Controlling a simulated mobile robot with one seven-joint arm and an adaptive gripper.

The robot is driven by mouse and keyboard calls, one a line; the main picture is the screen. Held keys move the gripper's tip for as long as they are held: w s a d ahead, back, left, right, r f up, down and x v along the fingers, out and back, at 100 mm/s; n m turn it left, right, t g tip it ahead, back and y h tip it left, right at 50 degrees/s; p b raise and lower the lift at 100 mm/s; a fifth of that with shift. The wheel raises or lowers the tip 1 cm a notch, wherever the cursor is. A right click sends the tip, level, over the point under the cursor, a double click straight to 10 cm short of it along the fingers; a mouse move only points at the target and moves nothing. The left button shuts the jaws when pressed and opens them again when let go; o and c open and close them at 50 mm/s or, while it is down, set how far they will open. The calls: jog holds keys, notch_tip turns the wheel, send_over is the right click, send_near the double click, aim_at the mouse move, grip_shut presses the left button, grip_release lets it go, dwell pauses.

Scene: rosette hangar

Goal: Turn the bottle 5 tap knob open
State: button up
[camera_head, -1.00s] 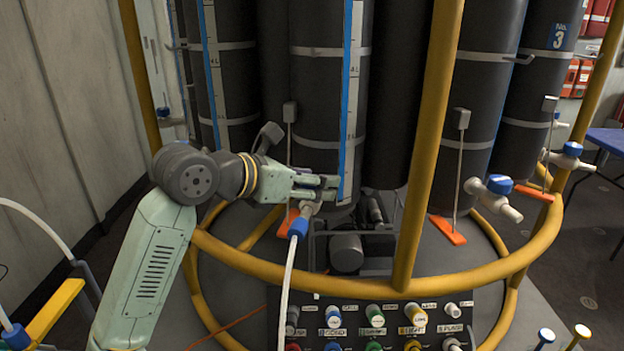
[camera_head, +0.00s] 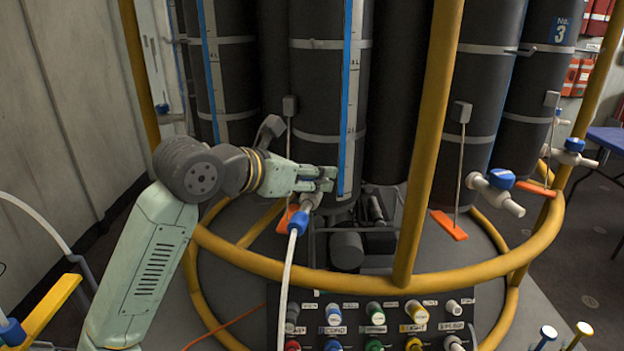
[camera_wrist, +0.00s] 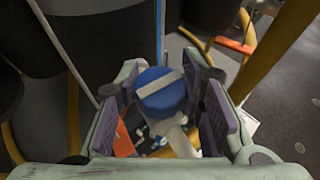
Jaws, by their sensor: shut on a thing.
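The tap knob (camera_wrist: 160,92) is a round blue cap with a white bar across its top, between the pads of my gripper (camera_wrist: 166,104) in the wrist view. The bar slants up to the right. In the head view my gripper (camera_head: 322,178) is shut on it at the foot of a dark bottle (camera_head: 328,80) with a blue-edged scale strip, and the fingers hide most of the knob. The white tap body (camera_head: 311,200) shows just below the fingers, with a blue collar (camera_head: 299,222) and a white hose (camera_head: 289,275). No number 5 is readable.
A yellow tubular frame (camera_head: 420,150) rings the bottles, with an upright right of my gripper. A panel of coloured knobs (camera_head: 375,325) is below. Another blue-knobbed tap (camera_head: 501,180) is at right, and a bottle marked 3 (camera_head: 540,70) stands behind it.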

jog(key=n+t+y+b, duration=0.1)
jog(key=b, duration=0.1)
jog(key=n+t+y+b, duration=0.1)
jog(key=n+b, duration=0.1)
jog(key=b, duration=0.1)
jog(key=shift+f+y, duration=0.4)
jog(key=n+t+y+b, duration=0.2)
jog(key=n+y+b, duration=0.2)
jog(key=b, duration=0.4)
jog(key=shift+n+y, duration=0.3)
jog(key=shift+y, duration=0.3)
jog(key=n+y+b, duration=0.2)
jog(key=y+b, duration=0.1)
jog(key=shift+r+n+b, duration=0.15)
jog(key=shift+n+b, duration=0.15)
jog(key=shift+b, duration=0.05)
jog(key=shift+r+n+g+y+b, duration=0.2)
jog(key=shift+n+g+y+b, duration=0.3)
jog(key=shift+n+y+b, duration=0.95)
jog(key=shift+a+y, duration=0.1)
jog(key=shift+y, duration=0.25)
jog(key=o, duration=1.2)
notch_tip(320, 180, up, 10)
jog(key=shift+r, duration=0.1)
